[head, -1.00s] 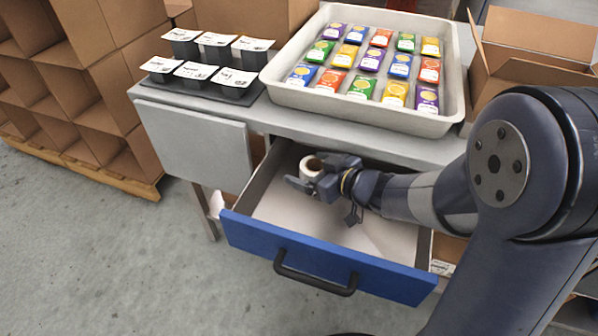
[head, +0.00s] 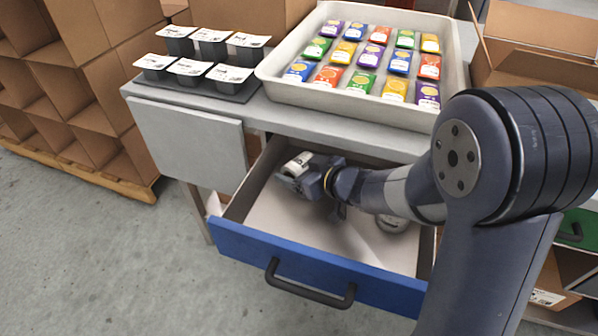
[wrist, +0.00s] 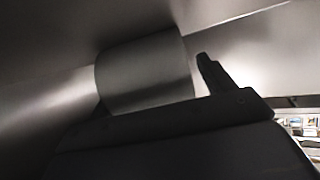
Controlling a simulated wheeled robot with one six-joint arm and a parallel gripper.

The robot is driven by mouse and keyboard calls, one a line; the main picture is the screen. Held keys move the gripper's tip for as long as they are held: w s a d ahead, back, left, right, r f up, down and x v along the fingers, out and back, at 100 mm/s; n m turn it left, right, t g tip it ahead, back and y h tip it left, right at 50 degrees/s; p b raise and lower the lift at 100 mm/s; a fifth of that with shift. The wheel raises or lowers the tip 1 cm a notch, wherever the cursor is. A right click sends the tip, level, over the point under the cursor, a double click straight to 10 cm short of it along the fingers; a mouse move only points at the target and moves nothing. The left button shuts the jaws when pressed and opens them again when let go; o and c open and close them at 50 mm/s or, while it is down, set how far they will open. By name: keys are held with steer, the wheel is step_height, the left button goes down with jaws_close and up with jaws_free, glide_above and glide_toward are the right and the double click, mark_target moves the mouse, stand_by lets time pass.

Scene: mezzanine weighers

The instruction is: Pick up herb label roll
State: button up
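A small white label roll (head: 297,163) is at my gripper (head: 290,176), inside the open blue-fronted drawer (head: 310,262), near its back left. The roll lies tilted on its side between the fingers and moves with them. My gripper looks shut on it. In the wrist view the roll (wrist: 145,75) is a dark, shaded cylinder, with one finger beside it on the right; the other finger is hidden. Its print cannot be read. A second round, pale thing (head: 391,223) lies in the drawer, partly hidden under my arm.
A pale tray (head: 345,104) of colourful packets stands on the grey table above the drawer. Several black pots with white lids (head: 187,67) stand at its left. Open cardboard boxes (head: 535,40) are at the right. The drawer's left front floor is bare.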

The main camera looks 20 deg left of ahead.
steer(key=shift+d+r, duration=0.25)
steer(key=c, duration=0.8)
